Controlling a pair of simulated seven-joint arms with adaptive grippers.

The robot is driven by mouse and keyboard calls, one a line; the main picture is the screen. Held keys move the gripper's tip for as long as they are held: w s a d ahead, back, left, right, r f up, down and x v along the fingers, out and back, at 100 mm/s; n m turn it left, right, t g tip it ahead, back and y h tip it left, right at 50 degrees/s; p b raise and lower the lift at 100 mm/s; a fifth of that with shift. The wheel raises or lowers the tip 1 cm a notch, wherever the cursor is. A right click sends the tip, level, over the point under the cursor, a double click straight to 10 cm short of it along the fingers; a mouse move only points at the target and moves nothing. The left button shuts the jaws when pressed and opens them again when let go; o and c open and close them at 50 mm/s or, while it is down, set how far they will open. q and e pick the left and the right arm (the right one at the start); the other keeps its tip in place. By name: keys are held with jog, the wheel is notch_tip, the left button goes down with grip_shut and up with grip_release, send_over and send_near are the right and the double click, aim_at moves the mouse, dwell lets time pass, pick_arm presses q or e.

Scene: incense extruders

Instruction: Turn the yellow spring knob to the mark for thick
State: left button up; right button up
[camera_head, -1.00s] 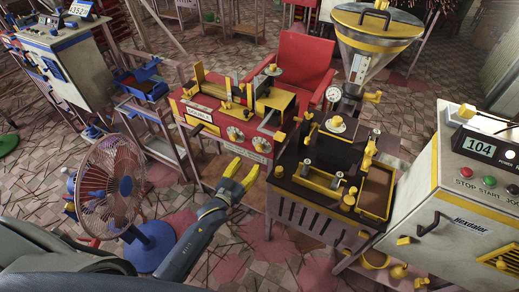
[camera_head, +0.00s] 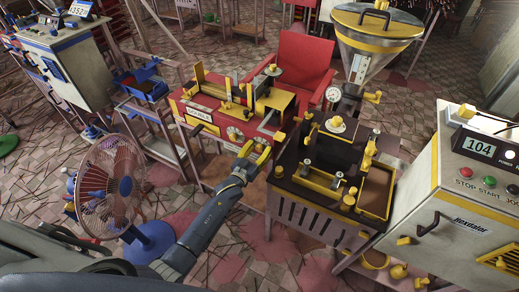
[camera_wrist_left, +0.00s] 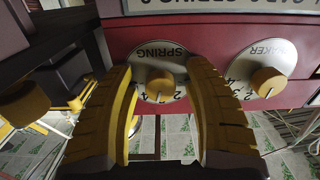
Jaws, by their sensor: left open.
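The yellow spring knob (camera_wrist_left: 159,84) sits at the centre of a white dial (camera_wrist_left: 158,55) lettered SPRING, with a few numerals on it, on a red panel. A mark for thick is not legible. My left gripper (camera_wrist_left: 163,72) is open, one yellow finger on each side of the knob; contact is not clear. In the head view the left gripper (camera_head: 256,153) reaches the front of the red machine (camera_head: 207,112) at its right-hand dial, largely covering it. My right gripper is not in view.
A second dial with a yellow knob (camera_wrist_left: 268,81) is beside it. A dark machine (camera_head: 310,165) stands close on the right, with a yellow knob (camera_wrist_left: 24,103) near the gripper. A fan (camera_head: 108,185) stands at left. Tiled floor is open in front.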

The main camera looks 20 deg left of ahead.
pick_arm(q)
grip_shut()
dwell(0.3)
dwell(0.3)
jog(key=m, duration=0.4)
jog(key=shift+s+a+f, duration=0.1)
jog(key=shift+f, duration=0.05)
jog(key=shift+c, duration=2)
grip_release()
jog(key=o, duration=0.4)
